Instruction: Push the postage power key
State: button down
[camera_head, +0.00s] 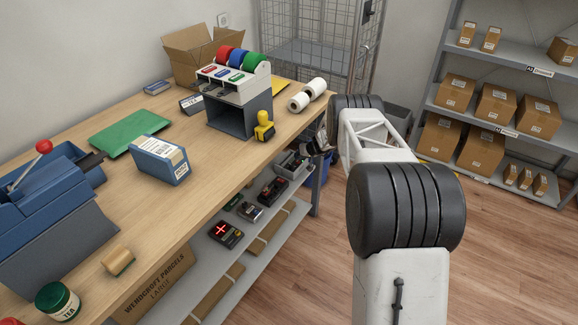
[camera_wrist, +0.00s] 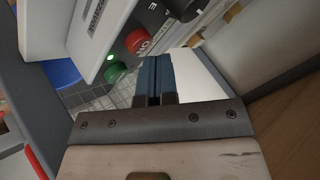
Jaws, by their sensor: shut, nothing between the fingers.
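In the wrist view my gripper (camera_wrist: 157,60) is shut and empty, its two dark blue fingertips together. Just past the tips is a pale machine panel (camera_wrist: 95,50) with a red button (camera_wrist: 136,41), a green button (camera_wrist: 115,73) and a lit green lamp (camera_wrist: 111,57). The tips look close to the red and green buttons; I cannot tell whether they touch. Lettering beside the red button is partly hidden, so I cannot read which is the postage power key. In the head view my gripper (camera_head: 318,142) is small, by the counter's right end, near a grey device (camera_head: 291,163).
The wooden counter (camera_head: 200,150) holds a tape dispenser (camera_head: 230,85), a yellow stamp (camera_head: 264,127) and a blue box (camera_head: 160,160). Open floor lies to the right.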

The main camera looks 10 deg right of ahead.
jog(key=shift+f, duration=0.45)
dwell(0.3)
jog(key=shift+r, duration=0.55)
dwell(0.4)
jog(key=shift+r, duration=2.9)
